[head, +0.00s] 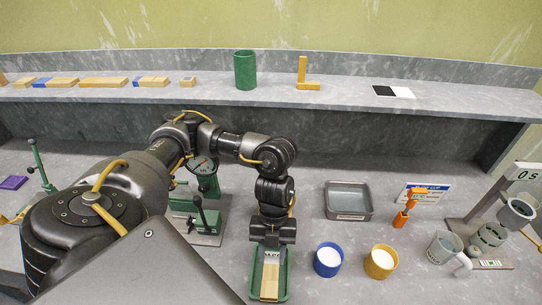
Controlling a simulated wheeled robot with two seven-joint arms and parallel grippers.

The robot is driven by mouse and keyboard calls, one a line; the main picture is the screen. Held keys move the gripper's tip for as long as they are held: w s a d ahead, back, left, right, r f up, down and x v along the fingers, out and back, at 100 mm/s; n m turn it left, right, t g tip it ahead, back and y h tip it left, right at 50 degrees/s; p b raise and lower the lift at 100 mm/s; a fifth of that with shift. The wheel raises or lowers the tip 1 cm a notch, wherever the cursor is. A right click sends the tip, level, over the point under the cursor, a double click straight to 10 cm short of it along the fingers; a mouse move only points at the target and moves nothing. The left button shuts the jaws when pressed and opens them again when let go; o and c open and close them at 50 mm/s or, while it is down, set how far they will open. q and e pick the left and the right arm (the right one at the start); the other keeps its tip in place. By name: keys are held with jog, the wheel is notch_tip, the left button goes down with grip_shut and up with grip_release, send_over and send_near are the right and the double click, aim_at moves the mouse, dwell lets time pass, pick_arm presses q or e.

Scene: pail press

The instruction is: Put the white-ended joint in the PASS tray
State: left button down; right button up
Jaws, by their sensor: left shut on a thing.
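My left arm comes in from the lower left and reaches over the bench. I cannot tell whether the joint touches the tray floor. The joint's upper end is hidden by the gripper, and no white end shows clearly. A label on the tray is mostly covered and cannot be read fully. My right gripper is not in view.
A blue cup (328,262) and a yellow cup (381,263) stand right of the tray. A grey bin (348,214) is behind them. A grey jug (444,249) stands at the right. A green clamp (206,218) is left of the gripper. Wooden pieces (103,82) line the shelf.

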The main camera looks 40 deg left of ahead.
pick_arm(q)
jog(key=shift+w+a+f, duration=0.4)
jog(key=shift+w+f, duration=0.05)
jog(key=shift+f, duration=0.3)
jog(key=shift+w+a+f, duration=0.4)
jog(key=shift+f, duration=0.3)
jog(key=f, duration=0.1)
jog(key=f+p, duration=0.1)
jog(key=shift+w+a+f, duration=0.1)
jog(key=shift+a+f, duration=0.1)
jog(key=shift+f, duration=0.55)
jog(key=c, duration=0.9)
grip_release()
jog(key=shift+c, duration=0.2)
jog(key=b+v, duration=0.1)
jog(key=v, duration=1.1)
jog(key=shift+b, duration=0.4)
